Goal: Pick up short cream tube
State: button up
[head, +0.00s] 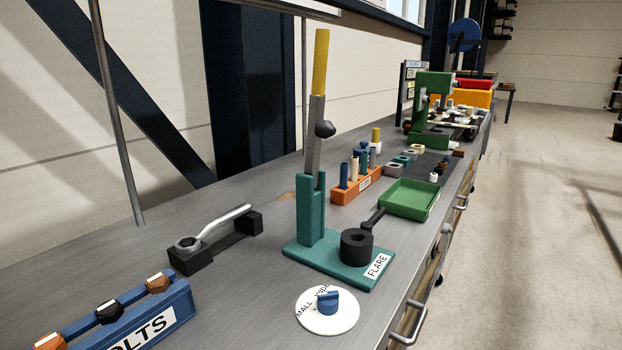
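A short cream tube (354,169) stands upright in the orange rack (348,196), in the middle of the bench. A blue tube (343,175) stands just left of it, and more blue and dark green tubes stand to its right. Its lower end is hidden in the rack. A small cream or white cylinder (433,177) stands by the far right corner of the green tray; I cannot tell whether it is also a tube. My gripper is not in the head view.
The teal FLARE press (311,210) with its tall lever stands in front of the rack. The green tray (408,198) lies to the rack's right. A white disc (343,318) with a blue knob, a black wrench holder (188,263) and a blue bolts rack (181,305) are nearer.

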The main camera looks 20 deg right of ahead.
aim_at(355, 162)
jog(key=i+l+u, duration=0.1)
jog(key=l+u, duration=0.3)
jog(key=l, duration=0.15)
jog(key=l+u, duration=0.35)
jog(key=l, duration=0.2)
